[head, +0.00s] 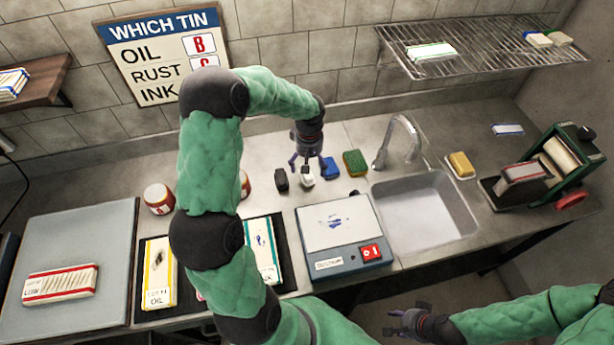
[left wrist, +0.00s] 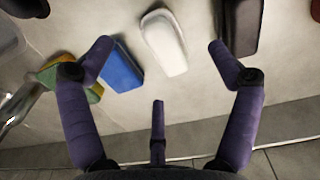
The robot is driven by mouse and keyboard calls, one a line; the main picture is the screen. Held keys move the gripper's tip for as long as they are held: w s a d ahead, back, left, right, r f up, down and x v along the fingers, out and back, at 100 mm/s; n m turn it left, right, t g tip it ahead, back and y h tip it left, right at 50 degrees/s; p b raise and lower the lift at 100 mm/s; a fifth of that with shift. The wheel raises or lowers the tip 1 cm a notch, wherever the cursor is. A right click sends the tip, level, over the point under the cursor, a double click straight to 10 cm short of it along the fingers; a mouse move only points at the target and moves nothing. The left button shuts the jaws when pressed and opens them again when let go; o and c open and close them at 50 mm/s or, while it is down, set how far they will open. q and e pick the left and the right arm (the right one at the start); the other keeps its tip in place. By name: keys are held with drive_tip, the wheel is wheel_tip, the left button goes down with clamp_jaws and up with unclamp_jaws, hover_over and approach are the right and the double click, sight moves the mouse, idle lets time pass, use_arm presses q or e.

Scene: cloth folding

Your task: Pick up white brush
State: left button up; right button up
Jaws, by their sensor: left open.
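The white brush (head: 307,181), a small white block with rounded corners, lies on the counter near the back wall. It also shows in the left wrist view (left wrist: 163,42), between and beyond the fingertips. My left gripper (head: 307,165) is open and empty just above and behind it, pointing down. Its fingers spread to either side of the brush, apart from it in the wrist view. The fingers partly cover the brush in the head view. My right gripper (head: 397,322) hangs low at the front, away from the counter, with its fingers spread and nothing in them.
A black block (head: 281,179) and a blue block (head: 330,168) lie close on either side of the brush. A green and yellow sponge (head: 355,162) lies farther right, then the tap (head: 398,140) and sink (head: 424,210). A scale-like device (head: 340,229) stands in front.

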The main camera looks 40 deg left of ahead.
use_arm(q)
drive_tip(key=f, duration=0.4)
drive_tip(key=f+b, duration=0.1)
drive_tip(key=f, duration=0.1)
drive_tip(key=shift+w+a+f, duration=0.15)
drive_tip(key=shift+w+f, duration=0.05)
drive_tip(key=shift+w, duration=0.1)
drive_tip(key=shift+c, duration=0.3)
drive_tip(key=c, duration=1.3)
